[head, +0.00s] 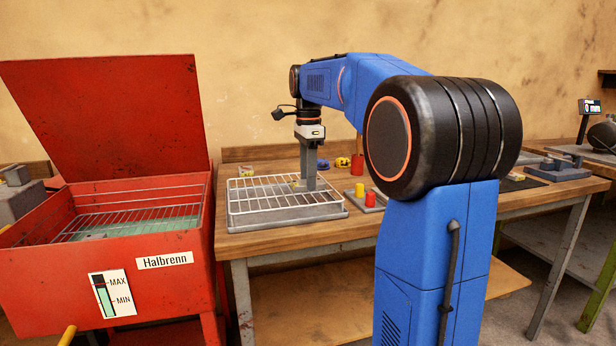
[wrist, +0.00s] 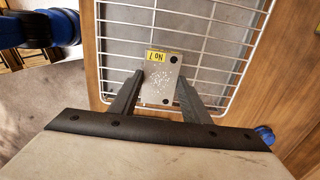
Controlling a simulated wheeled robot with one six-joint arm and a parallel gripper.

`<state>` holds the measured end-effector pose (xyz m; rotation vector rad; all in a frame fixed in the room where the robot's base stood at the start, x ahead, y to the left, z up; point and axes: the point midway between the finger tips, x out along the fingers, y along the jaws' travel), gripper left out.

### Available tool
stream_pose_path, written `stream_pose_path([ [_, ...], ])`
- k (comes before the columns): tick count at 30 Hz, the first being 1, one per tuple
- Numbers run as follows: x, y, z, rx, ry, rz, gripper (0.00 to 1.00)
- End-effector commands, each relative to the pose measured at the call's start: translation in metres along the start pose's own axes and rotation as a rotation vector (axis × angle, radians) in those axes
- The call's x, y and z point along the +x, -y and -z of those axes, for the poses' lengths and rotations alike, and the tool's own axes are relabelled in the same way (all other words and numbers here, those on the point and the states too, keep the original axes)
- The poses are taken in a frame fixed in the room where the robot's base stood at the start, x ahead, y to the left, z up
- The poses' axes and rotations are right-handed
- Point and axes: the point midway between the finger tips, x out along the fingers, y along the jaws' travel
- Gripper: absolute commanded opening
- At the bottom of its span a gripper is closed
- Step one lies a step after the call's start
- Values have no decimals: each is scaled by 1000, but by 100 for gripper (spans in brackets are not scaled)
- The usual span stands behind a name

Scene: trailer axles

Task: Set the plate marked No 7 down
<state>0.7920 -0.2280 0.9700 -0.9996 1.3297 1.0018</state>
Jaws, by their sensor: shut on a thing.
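The plate marked No 7 is a small grey metal plate (wrist: 158,85) with a yellow label at one end, dark holes and bright speckles on its face. My gripper (wrist: 160,92) is shut on it, one finger at each side. Below it is a white wire rack (wrist: 222,42), which in the head view lies over a grey tray (head: 290,217) on the wooden bench. In the head view my gripper (head: 306,188) points straight down over the rack's right part. The plate is small there, and I cannot tell whether it touches the wires.
A red tank (head: 105,250) marked Halbrenn, lid raised, stands left of the bench, with a wire shelf inside. A grey block with yellow and red pieces (head: 370,196) sits right of the rack. A red cup (head: 356,165) stands behind. The rack's left part is clear.

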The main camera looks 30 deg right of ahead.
Motion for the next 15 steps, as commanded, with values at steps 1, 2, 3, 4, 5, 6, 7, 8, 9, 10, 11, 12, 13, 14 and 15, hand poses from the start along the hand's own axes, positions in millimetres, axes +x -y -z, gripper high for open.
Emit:
stream_pose_path([
  [1, 0, 0, 0, 0, 0, 2, 0],
  [2, 1, 0, 0, 0, 0, 3, 0],
  [3, 0, 0, 0, 0, 0, 3, 0],
  [4, 0, 0, 0, 0, 0, 3, 0],
  [5, 0, 0, 0, 0, 0, 3, 0],
  [6, 0, 0, 0, 0, 0, 3, 0],
  [7, 0, 0, 0, 0, 0, 3, 0],
  [8, 1, 0, 0, 0, 0, 2, 0],
  [9, 1, 0, 0, 0, 0, 2, 0],
  [10, 2, 0, 0, 0, 0, 2, 0],
  [11, 3, 0, 0, 0, 0, 3, 0],
  [12, 4, 0, 0, 0, 0, 2, 47],
  [13, 3, 0, 0, 0, 0, 2, 55],
  [14, 3, 0, 0, 0, 0, 2, 61],
  [15, 3, 0, 0, 0, 0, 2, 61],
])
